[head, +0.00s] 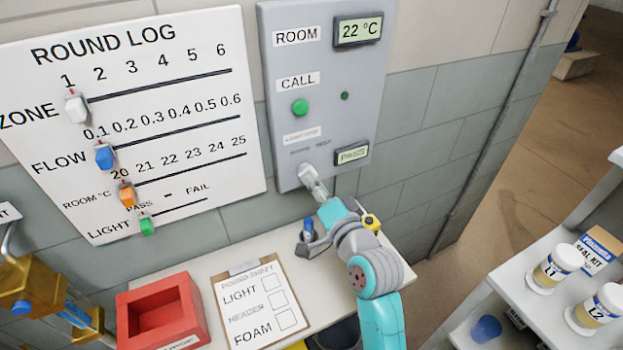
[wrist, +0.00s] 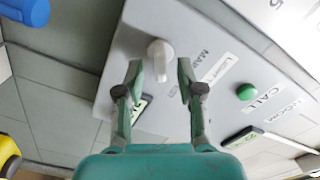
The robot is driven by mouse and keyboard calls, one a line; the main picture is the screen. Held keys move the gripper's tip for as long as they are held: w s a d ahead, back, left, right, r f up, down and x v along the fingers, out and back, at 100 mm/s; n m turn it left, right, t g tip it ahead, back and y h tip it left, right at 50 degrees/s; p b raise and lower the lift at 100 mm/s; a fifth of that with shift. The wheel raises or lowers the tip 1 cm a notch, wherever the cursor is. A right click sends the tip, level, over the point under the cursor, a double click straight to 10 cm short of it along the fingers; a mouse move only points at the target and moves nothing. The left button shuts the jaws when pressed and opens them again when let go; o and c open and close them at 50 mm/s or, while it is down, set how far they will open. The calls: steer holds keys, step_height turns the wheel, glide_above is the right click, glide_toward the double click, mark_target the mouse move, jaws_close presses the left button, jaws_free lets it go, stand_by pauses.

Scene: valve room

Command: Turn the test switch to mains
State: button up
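The test switch is a white knob (wrist: 160,50) with a lever-like handle, low on the grey wall panel (head: 375,80). In the wrist view my gripper (wrist: 160,72) is open, with one finger on each side of the handle. Gaps show between the handle and both fingers. I cannot tell exactly where the handle points.
The panel also has a green call button (head: 300,107) and a small display (head: 352,153). Below stands a shelf with a red tray (head: 125,310), a clipboard (head: 240,268) and a yellow object (head: 371,222). A round log board (head: 230,120) hangs at left.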

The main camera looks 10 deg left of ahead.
steer(key=shift+x, duration=1.15)
jaws_close()
steer(key=shift+n, duration=0.3)
steer(key=n, duration=1.1)
steer(key=shift+f+n, duration=0.1)
steer(key=shift+n, duration=0.2)
